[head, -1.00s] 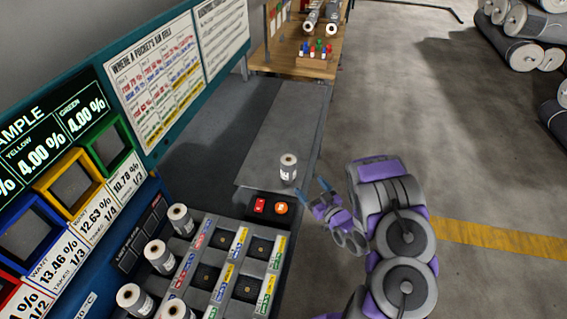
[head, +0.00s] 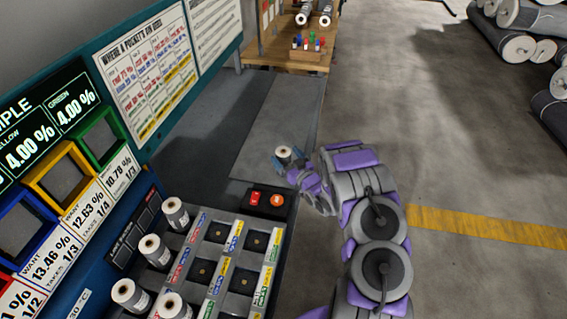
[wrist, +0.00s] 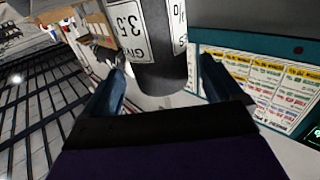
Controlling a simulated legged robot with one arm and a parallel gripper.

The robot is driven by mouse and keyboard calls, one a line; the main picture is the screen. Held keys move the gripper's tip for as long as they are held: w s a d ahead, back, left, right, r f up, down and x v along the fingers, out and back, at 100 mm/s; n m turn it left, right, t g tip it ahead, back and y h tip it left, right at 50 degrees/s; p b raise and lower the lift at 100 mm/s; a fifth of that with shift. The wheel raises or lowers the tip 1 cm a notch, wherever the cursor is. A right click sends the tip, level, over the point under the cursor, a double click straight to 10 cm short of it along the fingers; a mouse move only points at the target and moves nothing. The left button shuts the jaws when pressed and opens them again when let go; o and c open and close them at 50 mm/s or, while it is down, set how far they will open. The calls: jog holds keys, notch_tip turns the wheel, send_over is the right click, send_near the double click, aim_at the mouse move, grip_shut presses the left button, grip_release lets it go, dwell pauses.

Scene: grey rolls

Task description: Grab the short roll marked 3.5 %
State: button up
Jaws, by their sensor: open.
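The short grey roll (head: 284,152) has a white top with a dark core hole and stands on the grey bench top. In the wrist view the roll (wrist: 162,68) fills the top middle, and its white label reads "3.5" with part cut off. My gripper (head: 288,164) is at the roll, its blue fingers open. In the wrist view one finger of my gripper (wrist: 160,82) is on each side of the roll, with the roll between them. I cannot tell whether either finger touches it. The roll's lower part is hidden by the gripper in the head view.
A rack (head: 222,262) with several pockets stands in front, with several short rolls (head: 156,250) along its left. A red and orange button box (head: 265,200) sits just before the bench top (head: 262,135). A sign wall (head: 150,75) borders the left. Open floor lies right.

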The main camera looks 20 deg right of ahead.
aim_at(281, 151)
jog(key=shift+w+a, duration=0.25)
jog(key=shift+w, duration=0.75)
jog(key=shift+w+a, duration=0.2)
jog(key=shift+w, duration=0.8)
jog(key=shift+c, duration=0.3)
jog(key=c, duration=1.1)
jog(key=shift+r, duration=0.1)
